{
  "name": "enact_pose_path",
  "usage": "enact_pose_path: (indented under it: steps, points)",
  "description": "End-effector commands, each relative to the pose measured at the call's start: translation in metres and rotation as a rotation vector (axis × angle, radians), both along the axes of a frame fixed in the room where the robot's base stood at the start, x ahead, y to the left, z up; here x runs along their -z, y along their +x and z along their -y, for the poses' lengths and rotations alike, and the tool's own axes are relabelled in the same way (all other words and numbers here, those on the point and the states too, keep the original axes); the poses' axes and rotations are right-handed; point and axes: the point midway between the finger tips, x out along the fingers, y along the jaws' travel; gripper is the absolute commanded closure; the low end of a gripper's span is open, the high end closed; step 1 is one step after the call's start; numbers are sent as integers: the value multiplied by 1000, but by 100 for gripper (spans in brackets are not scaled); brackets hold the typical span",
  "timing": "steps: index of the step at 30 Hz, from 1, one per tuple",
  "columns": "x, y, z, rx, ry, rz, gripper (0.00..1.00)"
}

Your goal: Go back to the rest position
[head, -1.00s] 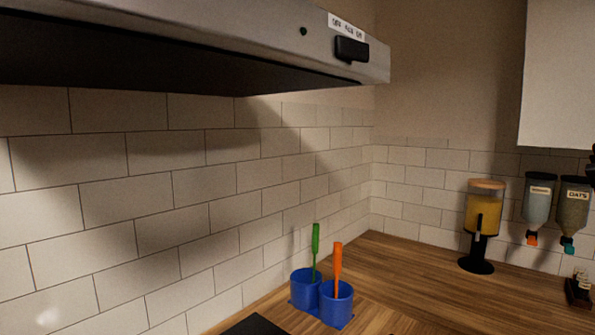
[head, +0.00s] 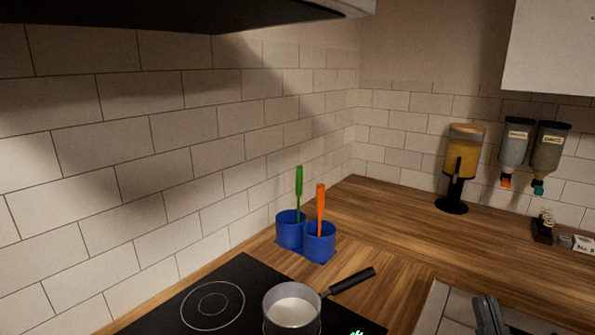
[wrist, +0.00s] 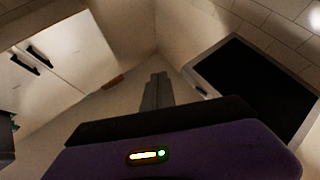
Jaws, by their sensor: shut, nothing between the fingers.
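My gripper (wrist: 157,82) shows in the wrist view with its two fingers together and nothing between them. It points toward the wall corner, with the underside of the hood to its right and a white cabinet to its left. In the head view a grey part of my arm (head: 490,315) shows at the bottom right edge. No object is close to the fingers in the wrist view.
A pot (head: 292,308) with pale contents stands on the black cooktop (head: 165,318). Two blue cups (head: 305,238) hold a green and an orange utensil. A yellow-filled dispenser (head: 462,165) stands near the back corner. The wooden counter (head: 390,215) between is clear. The hood (head: 180,12) overhangs the cooktop.

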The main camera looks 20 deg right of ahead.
Motion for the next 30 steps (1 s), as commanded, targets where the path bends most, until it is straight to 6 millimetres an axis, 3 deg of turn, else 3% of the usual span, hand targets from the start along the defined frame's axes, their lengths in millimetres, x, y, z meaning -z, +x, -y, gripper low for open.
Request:
enact_pose_path:
  steps: [1, 6, 15, 24, 30]
  points:
    - [22, -7, -9, -26, 41, -59, 100]
    - [84, -34, -35, -98, 164, -243, 100]
    - [171, -112, -80, -213, 310, -568, 100]
    - [216, -187, -107, -294, 322, -820, 100]
    - [222, -199, -113, -322, 315, -861, 100]
